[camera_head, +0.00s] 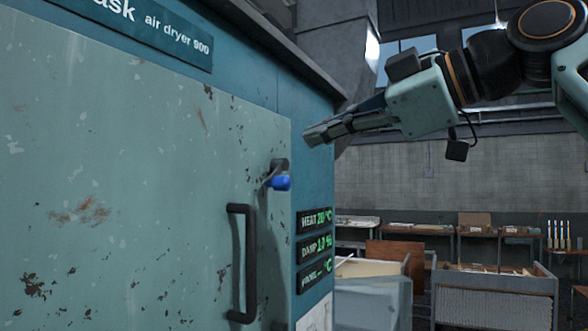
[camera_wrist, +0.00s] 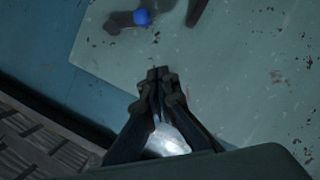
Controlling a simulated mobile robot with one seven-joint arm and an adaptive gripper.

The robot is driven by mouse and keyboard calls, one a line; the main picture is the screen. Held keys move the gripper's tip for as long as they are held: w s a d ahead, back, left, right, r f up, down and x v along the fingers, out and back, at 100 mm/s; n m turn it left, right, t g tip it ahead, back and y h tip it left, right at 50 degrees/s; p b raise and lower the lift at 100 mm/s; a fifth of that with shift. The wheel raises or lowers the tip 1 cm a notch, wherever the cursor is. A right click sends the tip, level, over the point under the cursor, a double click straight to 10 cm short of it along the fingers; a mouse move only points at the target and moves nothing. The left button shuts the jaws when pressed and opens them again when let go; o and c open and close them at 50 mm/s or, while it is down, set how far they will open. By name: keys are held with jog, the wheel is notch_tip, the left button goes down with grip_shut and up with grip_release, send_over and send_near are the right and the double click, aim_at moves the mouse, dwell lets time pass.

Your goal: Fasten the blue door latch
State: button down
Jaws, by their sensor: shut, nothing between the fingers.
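The blue door latch (camera_head: 280,183) is a short lever with a bright blue knob, mounted near the right edge of the pale green dryer door (camera_head: 130,170). Its blue knob also shows at the top of the wrist view (camera_wrist: 142,17), beside its dark lever (camera_wrist: 121,23). My gripper (camera_head: 308,137) is shut and empty. In the head view it is above and to the right of the latch, apart from it. In the wrist view its fingertips (camera_wrist: 158,72) are together below the knob, with a gap between.
A dark vertical door handle (camera_head: 240,262) is below and left of the latch. Display panels (camera_head: 315,243) are on the dryer's frame to the right. Benches and a bin (camera_head: 494,282) stand farther back at the right. Open air surrounds my gripper.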

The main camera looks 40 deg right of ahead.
jog(key=w+d+f+p, duration=0.1)
jog(key=w+f, duration=0.3)
jog(key=w, duration=0.6)
jog(key=shift+w+d+f+p, duration=0.2)
jog(key=shift+w+f+p, duration=0.05)
jog(key=shift+f+p, duration=0.1)
jog(key=shift+f+b, duration=0.1)
jog(key=shift+b, duration=0.25)
